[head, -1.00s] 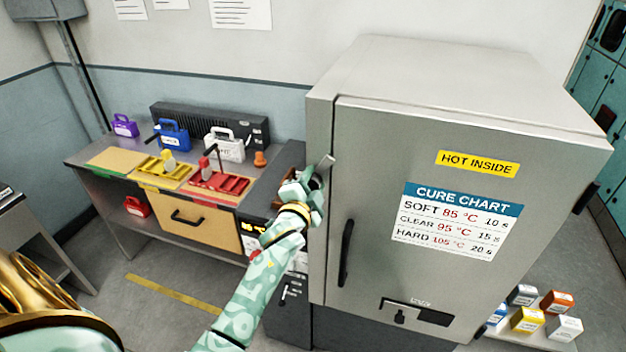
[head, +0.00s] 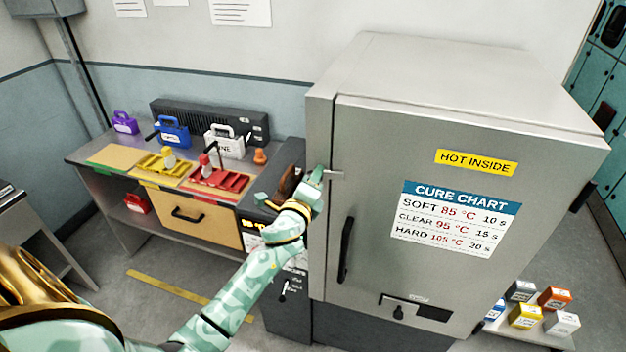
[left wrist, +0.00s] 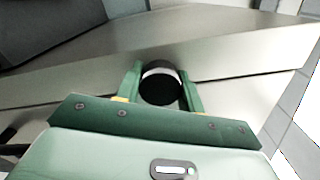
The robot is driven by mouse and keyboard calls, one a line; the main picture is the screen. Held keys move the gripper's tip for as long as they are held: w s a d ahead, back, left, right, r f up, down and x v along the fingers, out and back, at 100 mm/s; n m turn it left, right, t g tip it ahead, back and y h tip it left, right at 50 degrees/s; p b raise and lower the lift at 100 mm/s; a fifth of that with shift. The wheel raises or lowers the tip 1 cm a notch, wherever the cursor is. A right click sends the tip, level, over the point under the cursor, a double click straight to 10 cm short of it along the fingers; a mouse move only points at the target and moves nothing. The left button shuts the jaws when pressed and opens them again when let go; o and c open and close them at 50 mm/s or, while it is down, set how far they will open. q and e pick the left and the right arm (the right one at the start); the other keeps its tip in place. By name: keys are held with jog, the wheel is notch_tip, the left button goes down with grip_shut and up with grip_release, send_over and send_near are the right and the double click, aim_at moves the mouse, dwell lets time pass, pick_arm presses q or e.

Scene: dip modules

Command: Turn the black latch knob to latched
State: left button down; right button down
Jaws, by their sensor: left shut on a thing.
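The black latch knob (left wrist: 160,90) sits between the two green fingers of my left gripper (left wrist: 161,92) in the left wrist view. In the head view my left gripper (head: 318,176) is at the front left edge of the grey oven (head: 370,200), and its fingers hide the knob. The gripper is shut on the knob. A small metal latch bar (head: 335,174) reaches out from the gripper to the right, about level, over the door's left edge. The oven door appears shut. My right gripper is not in view.
A black door handle (head: 346,250) is below the latch. To the left a bench (head: 100,158) holds coloured trays and several cases. Small coloured boxes (head: 526,316) stand low at the right. The floor (head: 130,300) in front of the bench is mostly clear.

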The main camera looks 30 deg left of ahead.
pick_arm(q)
jog(key=shift+m, duration=1)
jog(key=shift+a, duration=0.1)
jog(key=c, duration=0.9)
grip_release()
jog(key=b+v, duration=0.1)
jog(key=v, duration=1.5)
jog(key=shift+b, duration=0.35)
jog(key=shift+s+f, duration=0.1)
